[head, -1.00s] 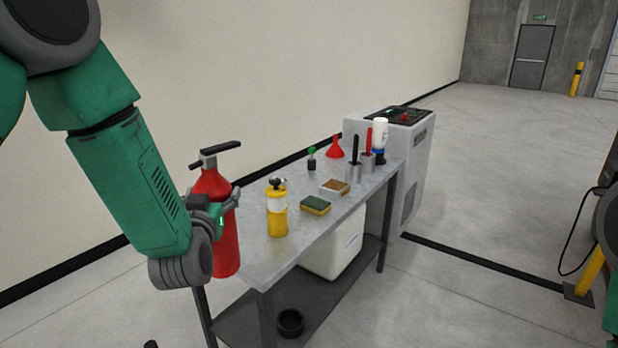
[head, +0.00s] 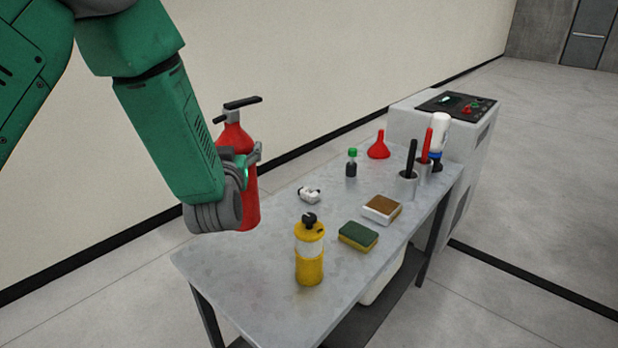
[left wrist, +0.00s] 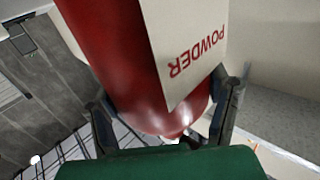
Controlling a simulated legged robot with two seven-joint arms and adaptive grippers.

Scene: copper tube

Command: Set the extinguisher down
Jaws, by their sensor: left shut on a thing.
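The red extinguisher (head: 250,187) is upright in the head view, with a black handle on top. My left gripper (head: 254,160) is shut around its body. The extinguisher overlaps the far left part of the grey metal table (head: 230,263); whether its base touches the top I cannot tell, as my arm partly hides it. In the left wrist view the red body (left wrist: 120,60) with a white label reading "POWDER" lies between the fingers (left wrist: 165,115). My right gripper is not in view.
On the table stand a yellow bottle (head: 310,262), a green-topped sponge (head: 358,236), a brown-topped block (head: 381,209), a small white item (head: 310,194), a dark bottle (head: 351,165), a red funnel (head: 379,147) and tool cups (head: 408,185). The near left tabletop is clear. A grey machine (head: 440,115) stands behind.

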